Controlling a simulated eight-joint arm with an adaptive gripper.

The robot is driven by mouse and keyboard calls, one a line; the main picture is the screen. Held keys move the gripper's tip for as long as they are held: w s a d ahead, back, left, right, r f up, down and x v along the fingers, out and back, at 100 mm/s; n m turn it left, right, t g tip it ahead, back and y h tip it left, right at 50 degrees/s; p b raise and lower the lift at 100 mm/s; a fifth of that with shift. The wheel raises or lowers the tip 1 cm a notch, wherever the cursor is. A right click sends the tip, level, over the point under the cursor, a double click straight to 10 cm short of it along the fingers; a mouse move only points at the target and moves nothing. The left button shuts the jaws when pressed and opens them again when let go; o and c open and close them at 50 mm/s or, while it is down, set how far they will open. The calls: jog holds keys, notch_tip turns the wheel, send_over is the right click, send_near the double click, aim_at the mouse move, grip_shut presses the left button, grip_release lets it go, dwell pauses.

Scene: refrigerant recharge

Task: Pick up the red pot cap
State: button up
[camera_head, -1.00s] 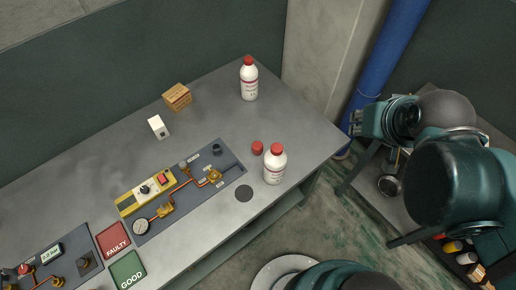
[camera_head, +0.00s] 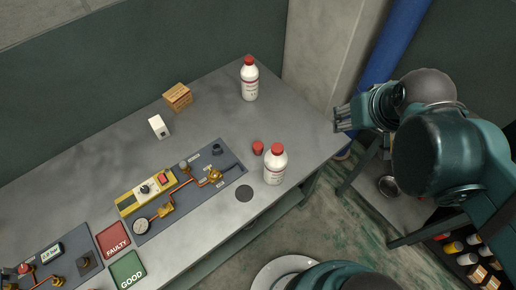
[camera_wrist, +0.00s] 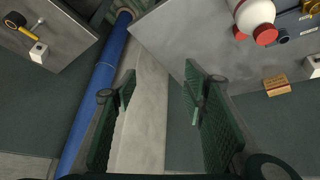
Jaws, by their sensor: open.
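The red pot cap (camera_head: 258,148) lies on the grey table, just left of and behind the near white bottle (camera_head: 274,166), which has its own red cap. My gripper (camera_head: 339,119) is at the table's right end, to the right of the cap and well apart from it. In the wrist view my gripper (camera_wrist: 160,86) is open and empty, its fingers wide apart. Two red pieces show by the white bottle (camera_wrist: 250,12) at the upper right there. I cannot tell which of them is the loose cap.
A second red-capped bottle (camera_head: 249,80) stands near the back wall. A cardboard box (camera_head: 177,96) and a small white box (camera_head: 158,127) stand further left. A dark panel with gauge and pipes (camera_head: 187,192) lies left of the cap. A blue pipe (camera_head: 391,48) rises behind my arm.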

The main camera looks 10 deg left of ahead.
jog(key=w+a+f+n+g, duration=0.2)
jog(key=w+a+f+n, duration=0.15)
jog(key=a, duration=0.25)
jog(key=w+a+f+n+g, duration=0.1)
jog(key=w+a+f+n, duration=0.2)
jog(key=a+f+n, duration=0.3)
jog(key=n+g+b, duration=0.1)
jog(key=n+g, duration=0.2)
jog(key=n, duration=0.3)
send_over(258, 145)
jog(key=shift+m, duration=0.25)
jog(key=f, duration=0.7)
jog(key=d+f, duration=0.1)
jog(key=f, duration=0.2)
jog(key=shift+f, duration=0.15)
jog(key=shift+s+a+f, duration=0.1)
jog(key=shift+a+f, duration=0.4)
jog(key=shift+f, duration=0.15)
jog(key=shift+f, duration=1.15)
jog(key=shift+f, duration=0.1)
jog(key=shift+f+b, duration=0.5)
jog(key=shift+f, duration=2)
jog(key=shift+c, duration=0.2)
jog(key=c, duration=1)
